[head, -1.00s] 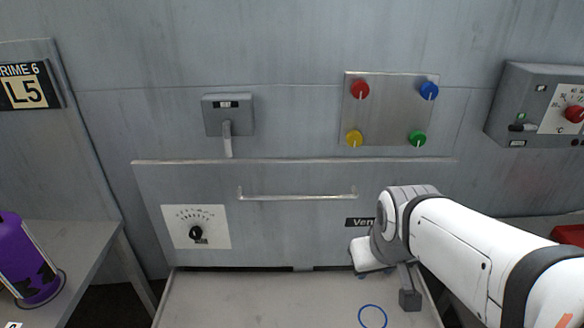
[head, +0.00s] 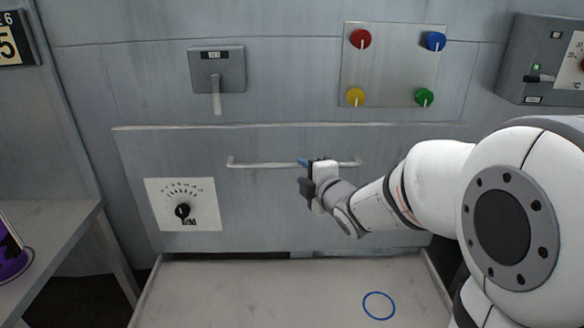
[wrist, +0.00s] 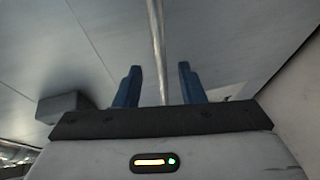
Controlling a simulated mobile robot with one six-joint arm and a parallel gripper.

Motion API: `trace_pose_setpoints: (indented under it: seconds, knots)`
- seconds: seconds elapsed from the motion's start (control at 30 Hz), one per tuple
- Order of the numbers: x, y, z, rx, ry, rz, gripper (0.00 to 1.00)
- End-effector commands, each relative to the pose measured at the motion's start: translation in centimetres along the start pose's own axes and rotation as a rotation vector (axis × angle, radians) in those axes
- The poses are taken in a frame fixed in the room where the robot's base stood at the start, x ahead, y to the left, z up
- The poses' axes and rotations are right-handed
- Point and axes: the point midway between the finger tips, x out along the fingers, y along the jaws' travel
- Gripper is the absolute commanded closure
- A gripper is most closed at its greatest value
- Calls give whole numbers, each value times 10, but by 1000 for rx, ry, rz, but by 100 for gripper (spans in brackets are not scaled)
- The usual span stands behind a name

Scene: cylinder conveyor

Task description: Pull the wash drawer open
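The wash drawer is a wide grey front panel (head: 260,210) with a dial plate at its left and a thin metal bar handle (head: 255,165) across its upper part. My gripper (head: 303,162) is at the right half of the handle, with its blue fingertips close to the bar. In the wrist view my gripper (wrist: 160,85) has its two blue fingers apart, and the handle bar (wrist: 156,35) runs between them, with a gap on each side. The dark gripper body hides the bar's lower end in that view.
A shallow grey tray (head: 240,290) with a blue ring mark (head: 378,305) lies below the panel. Above are a lever box (head: 216,70) and a plate with coloured knobs (head: 390,70). A purple canister (head: 10,255) stands on a side shelf at the left.

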Motion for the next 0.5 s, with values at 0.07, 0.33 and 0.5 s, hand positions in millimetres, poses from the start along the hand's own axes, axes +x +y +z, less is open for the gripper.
trace_pose_setpoints:
  seconds: [0.07,0.33,0.5]
  knots:
    - [14,-1,-1,1,3,-3,64]
    - [52,-1,-1,3,1,-2,64]
    - [60,-1,-1,2,1,-2,64]
